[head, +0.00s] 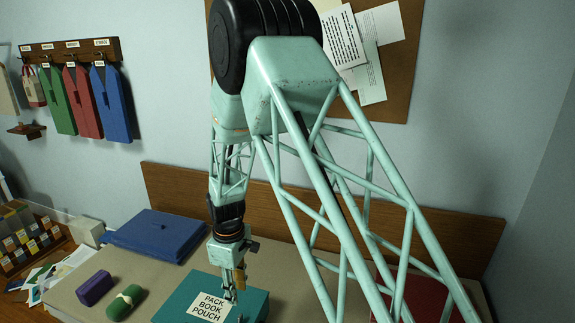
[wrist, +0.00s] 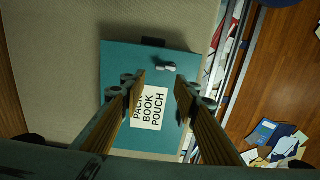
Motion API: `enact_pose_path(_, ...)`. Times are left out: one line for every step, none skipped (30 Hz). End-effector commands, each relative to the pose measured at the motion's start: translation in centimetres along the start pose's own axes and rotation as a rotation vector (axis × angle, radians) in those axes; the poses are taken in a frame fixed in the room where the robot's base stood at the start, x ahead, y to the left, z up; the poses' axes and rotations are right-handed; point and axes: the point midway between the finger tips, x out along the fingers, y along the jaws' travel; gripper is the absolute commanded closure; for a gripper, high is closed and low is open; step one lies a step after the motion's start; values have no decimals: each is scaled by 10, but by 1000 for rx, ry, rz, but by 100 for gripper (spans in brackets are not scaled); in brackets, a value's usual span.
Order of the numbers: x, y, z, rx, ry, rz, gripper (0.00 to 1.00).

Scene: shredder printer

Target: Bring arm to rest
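My arm (head: 335,190) is pale green lattice, with a raised elbow and a forearm that hangs down. My gripper (head: 236,290) points down over a teal case (head: 258,301) with a white label reading "PACK BOOK POUCH". In the wrist view, the two fingers of my gripper (wrist: 160,88) are spread apart with nothing between them, so it is open. Below them lies the teal case (wrist: 118,65) with its label (wrist: 150,108). A small pale piece (wrist: 166,66) lies on the case near its top edge. The exact height of the fingertips above the case is hard to tell.
A blue case (head: 158,235), a purple pouch (head: 95,288) and a green roll (head: 126,303) lie on the left. A red item (head: 425,297) is partly hidden behind my arm. Coloured pouches (head: 110,102) hang on the wall rack. Papers lie on the floor (wrist: 280,140).

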Motion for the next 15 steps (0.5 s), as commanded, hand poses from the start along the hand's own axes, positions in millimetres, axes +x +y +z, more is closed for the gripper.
enact_pose_path(-5, 1, 2, 6, 2, 2, 72)
enact_pose_path(-8, 2, 3, 10, 3, 3, 72)
enact_pose_path(-12, 3, 6, 16, 5, 4, 72)
enact_pose_path(-16, 4, 7, 22, 6, 5, 72)
enact_pose_path(-20, 4, 10, 28, 7, 6, 72)
enact_pose_path(-26, 6, 13, 37, 8, 8, 72)
enact_pose_path(-32, 7, 15, 45, 10, 9, 72)
enact_pose_path(-37, 8, 18, 53, 12, 11, 72)
enact_pose_path(-44, 9, 22, 64, 14, 13, 72)
enact_pose_path(-50, 10, 25, 73, 16, 15, 72)
enact_pose_path(-56, 11, 29, 82, 18, 16, 72)
enact_pose_path(-64, 12, 34, 96, 20, 18, 72)
enact_pose_path(-70, 13, 37, 105, 22, 20, 72)
enact_pose_path(-77, 14, 40, 114, 25, 22, 72)
enact_pose_path(-84, 14, 45, 126, 27, 24, 72)
